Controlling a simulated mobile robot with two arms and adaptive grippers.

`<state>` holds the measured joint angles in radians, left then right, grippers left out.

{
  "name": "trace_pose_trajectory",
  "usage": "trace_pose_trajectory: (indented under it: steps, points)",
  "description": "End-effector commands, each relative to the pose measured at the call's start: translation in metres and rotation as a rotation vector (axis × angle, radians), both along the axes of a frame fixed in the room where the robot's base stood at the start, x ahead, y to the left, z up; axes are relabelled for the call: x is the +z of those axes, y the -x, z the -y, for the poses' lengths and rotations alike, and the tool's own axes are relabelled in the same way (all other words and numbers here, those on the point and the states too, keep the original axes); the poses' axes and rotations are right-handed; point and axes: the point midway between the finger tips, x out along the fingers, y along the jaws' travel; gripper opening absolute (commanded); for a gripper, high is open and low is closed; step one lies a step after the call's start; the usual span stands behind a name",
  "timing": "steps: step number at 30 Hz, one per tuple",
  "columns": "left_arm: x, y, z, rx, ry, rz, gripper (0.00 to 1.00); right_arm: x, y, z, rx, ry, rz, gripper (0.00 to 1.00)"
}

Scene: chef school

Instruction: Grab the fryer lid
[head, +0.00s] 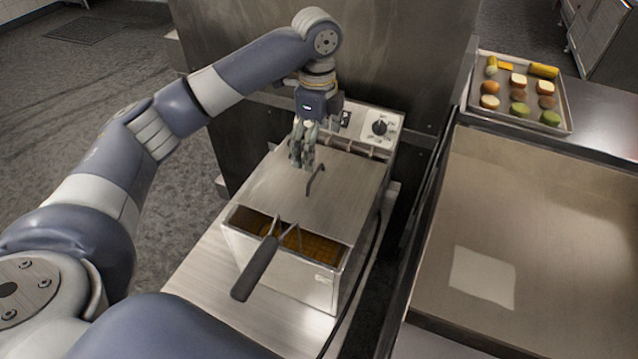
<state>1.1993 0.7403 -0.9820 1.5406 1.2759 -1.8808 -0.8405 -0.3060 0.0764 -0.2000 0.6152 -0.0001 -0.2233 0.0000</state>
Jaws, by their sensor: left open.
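The fryer (290,273) is a metal box on a steel counter. Its flat metal lid (282,191) covers the rear part of the top and has a dark bent handle (316,180) standing up on it. The front part is uncovered and shows a basket with a black handle (256,268) sticking out over the front edge. My left gripper (303,160) is open and points down, just behind and left of the lid handle and apart from it. My right gripper is not in view.
A control box with a black knob (380,127) stands behind the fryer, against a steel wall (400,50). To the right is a wide griddle (540,240), with a tray of food (560,103) behind it. A cable runs along the fryer's right side.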

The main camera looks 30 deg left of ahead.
Motion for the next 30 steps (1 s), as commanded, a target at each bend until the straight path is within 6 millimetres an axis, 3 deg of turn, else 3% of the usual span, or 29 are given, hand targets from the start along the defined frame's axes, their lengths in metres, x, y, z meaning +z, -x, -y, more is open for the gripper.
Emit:
trace_pose_trajectory:
  steps: [6,13,21,30]
  points:
    - [-0.032,0.001,-0.001,0.0,-0.001,-0.003,1.0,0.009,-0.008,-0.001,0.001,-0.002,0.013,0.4]
    - [-0.05,-0.001,-0.003,0.002,-0.002,-0.003,1.0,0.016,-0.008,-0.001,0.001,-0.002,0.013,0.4]
    - [-0.088,-0.004,-0.006,0.0,-0.002,-0.002,1.0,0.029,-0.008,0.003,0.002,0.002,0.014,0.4]
    - [-0.094,-0.004,-0.006,-0.001,-0.002,0.0,1.0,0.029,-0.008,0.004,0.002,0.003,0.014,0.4]
